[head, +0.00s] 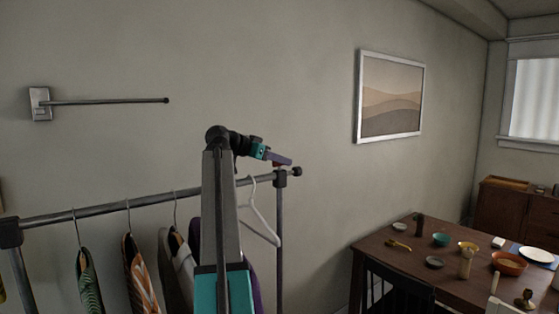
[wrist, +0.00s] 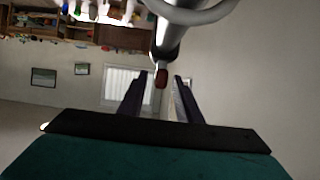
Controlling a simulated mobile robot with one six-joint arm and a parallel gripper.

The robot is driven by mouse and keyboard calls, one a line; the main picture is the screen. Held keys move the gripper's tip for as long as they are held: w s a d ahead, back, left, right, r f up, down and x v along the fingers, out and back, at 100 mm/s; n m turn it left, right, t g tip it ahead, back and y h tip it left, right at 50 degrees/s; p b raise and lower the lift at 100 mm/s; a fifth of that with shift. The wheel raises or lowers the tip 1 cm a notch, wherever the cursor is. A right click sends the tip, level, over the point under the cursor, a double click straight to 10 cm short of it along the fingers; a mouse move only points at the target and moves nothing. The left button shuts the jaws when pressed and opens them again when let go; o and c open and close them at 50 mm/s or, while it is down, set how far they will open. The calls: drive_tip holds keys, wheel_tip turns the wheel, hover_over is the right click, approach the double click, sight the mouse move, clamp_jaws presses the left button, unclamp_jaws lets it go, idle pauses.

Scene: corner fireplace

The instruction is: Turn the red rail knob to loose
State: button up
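The red rail knob (wrist: 161,79) shows in the wrist view as a small red end below the grey metal rail part. In the head view only a faint reddish spot shows under my gripper (head: 281,160), near the right end of the garment rail (head: 100,208). My gripper (wrist: 160,84) is open in the wrist view. Its two dark fingers stand apart, one on each side of the knob in the picture, with a gap on both sides. I cannot tell how deep the knob sits between them. No loose or tight marking is readable.
Several garments (head: 140,275) and a white hanger (head: 262,222) hang from the rail. A metal wall arm (head: 105,101) is at the upper left. A dark table (head: 400,262) with dishes and a dark chair (head: 395,290) are at the right.

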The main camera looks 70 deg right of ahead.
drive_tip(key=shift+c, duration=0.4)
clamp_jaws()
drive_tip(key=shift+a+n+t+h+b, duration=0.1)
drive_tip(key=shift+n+t+h+b, duration=0.3)
drive_tip(key=shift+n+t+b, duration=0.15)
drive_tip(key=shift+s+n+t+h+b, duration=0.15)
drive_tip(key=shift+n+t+h+b, duration=0.4)
drive_tip(key=shift+n+t, duration=0.95)
drive_tip(key=shift+r+n+t+y+b, duration=0.15)
drive_tip(key=shift+n+t+y+b, duration=0.15)
drive_tip(key=shift+n+t, duration=3.2)
drive_tip(key=shift+d+n+t+y+b, duration=0.15)
drive_tip(key=shift+n+t+y+b, duration=0.6)
drive_tip(key=shift+n+t, duration=0.5)
drive_tip(key=shift+d+n+t+y+b, duration=0.1)
drive_tip(key=shift+n+t+y+b, duration=0.6)
drive_tip(key=shift+t, duration=0.8)
drive_tip(key=shift+a+n+t+y+b, duration=0.1)
drive_tip(key=shift+n+t+y+b, duration=1)
drive_tip(key=shift+n, duration=0.4)
